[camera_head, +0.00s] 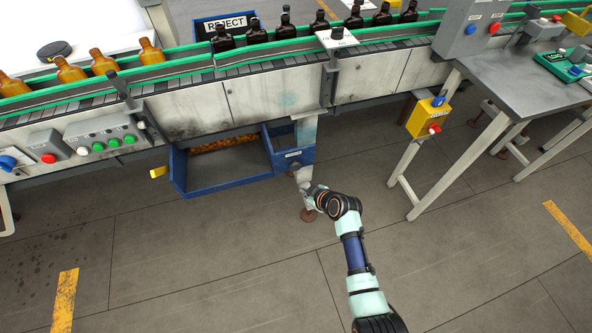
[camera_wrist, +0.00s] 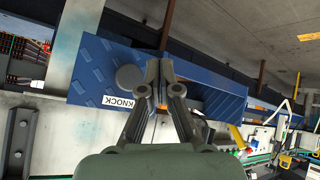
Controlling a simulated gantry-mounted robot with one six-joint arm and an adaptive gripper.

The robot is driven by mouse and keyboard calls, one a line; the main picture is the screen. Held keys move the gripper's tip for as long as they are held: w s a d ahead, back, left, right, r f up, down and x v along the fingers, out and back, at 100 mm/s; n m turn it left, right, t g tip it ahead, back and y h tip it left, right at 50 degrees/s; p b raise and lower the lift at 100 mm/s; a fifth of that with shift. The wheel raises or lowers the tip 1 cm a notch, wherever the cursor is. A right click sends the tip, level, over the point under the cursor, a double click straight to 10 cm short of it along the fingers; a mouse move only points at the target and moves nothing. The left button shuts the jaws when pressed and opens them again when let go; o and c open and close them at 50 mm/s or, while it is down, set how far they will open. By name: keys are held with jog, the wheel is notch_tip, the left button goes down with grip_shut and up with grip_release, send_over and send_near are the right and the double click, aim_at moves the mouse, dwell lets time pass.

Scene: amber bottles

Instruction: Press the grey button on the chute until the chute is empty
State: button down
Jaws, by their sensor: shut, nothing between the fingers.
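The blue chute (camera_head: 230,184) hangs under the conveyor in the head view. A strip of amber pieces (camera_head: 224,145) shows at its back; the grey floor in front of it looks bare. A blue panel (camera_head: 297,158) with a white label is at its right side. In the wrist view the blue panel (camera_wrist: 95,75) has a "KNOCK" label and a round grey button (camera_wrist: 129,77). My gripper (camera_wrist: 160,64) is shut and empty, its fingertips just right of the button in this view. I cannot tell if they touch the panel. In the head view my gripper (camera_head: 308,190) is small, below the panel.
The conveyor (camera_head: 190,95) carries amber bottles at left and dark bottles at right. A pale support leg (camera_head: 305,130) stands behind the panel. A yellow box with a red button (camera_head: 428,117) is on the table leg at right. The floor in front is clear.

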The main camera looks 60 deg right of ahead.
aim_at(295, 165)
jog(key=w+d+b, duration=0.4)
jog(key=d, duration=0.1)
jog(key=shift+w+b, duration=0.3)
jog(key=shift+w, duration=0.05)
jog(key=shift+a, duration=0.1)
dwell(1.0)
jog(key=shift+w+d+b, duration=0.3)
jog(key=shift+d+b, duration=0.05)
jog(key=shift+b, duration=0.05)
